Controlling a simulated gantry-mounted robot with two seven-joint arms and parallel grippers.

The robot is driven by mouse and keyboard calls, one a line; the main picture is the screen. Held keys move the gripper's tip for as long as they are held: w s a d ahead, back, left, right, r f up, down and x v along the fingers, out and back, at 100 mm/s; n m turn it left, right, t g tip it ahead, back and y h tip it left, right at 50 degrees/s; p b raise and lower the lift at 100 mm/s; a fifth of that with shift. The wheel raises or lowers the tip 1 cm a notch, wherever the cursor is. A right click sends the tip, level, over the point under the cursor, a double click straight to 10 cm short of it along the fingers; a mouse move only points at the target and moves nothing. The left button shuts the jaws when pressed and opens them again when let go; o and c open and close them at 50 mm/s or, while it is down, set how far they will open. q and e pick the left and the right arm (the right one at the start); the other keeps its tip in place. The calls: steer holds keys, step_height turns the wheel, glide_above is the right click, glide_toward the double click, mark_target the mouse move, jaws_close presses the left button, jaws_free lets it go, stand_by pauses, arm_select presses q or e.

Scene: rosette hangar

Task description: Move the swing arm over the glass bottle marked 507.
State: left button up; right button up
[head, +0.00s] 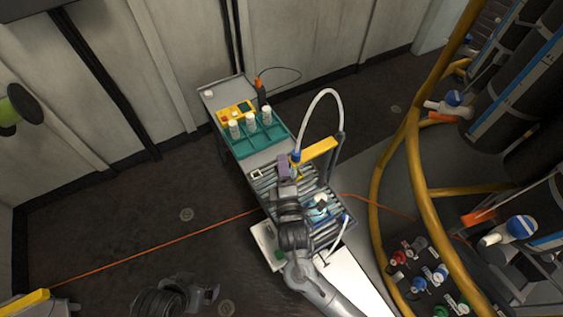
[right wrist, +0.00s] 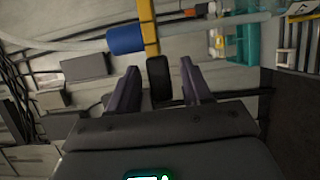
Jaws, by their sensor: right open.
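The yellow swing arm (head: 318,150) sits above the roller bed of the cart, with a white hose (head: 331,97) arching over it. In the right wrist view the yellow bar (right wrist: 149,35) carries a blue collar (right wrist: 126,39), and a black grip (right wrist: 159,82) hangs from it. My right gripper (head: 290,162) is at the arm's left end; its open purple fingers (right wrist: 160,90) stand on either side of the black grip. A bottle-like item (head: 318,207) stands on the rollers, partly hidden; I cannot read 507 on it. My left gripper (head: 211,293) is low over the floor, away from the cart.
A teal rack (head: 262,140) with white-capped bottles stands on the cart's far half, beside a yellow device (head: 236,112). Yellow railings (head: 412,145) and dark cylinders (head: 512,95) crowd the right. A panel of coloured knobs (head: 425,278) is at lower right.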

steer(key=shift+w+a, duration=0.2)
steer(key=shift+w, duration=1.05)
jaws_close()
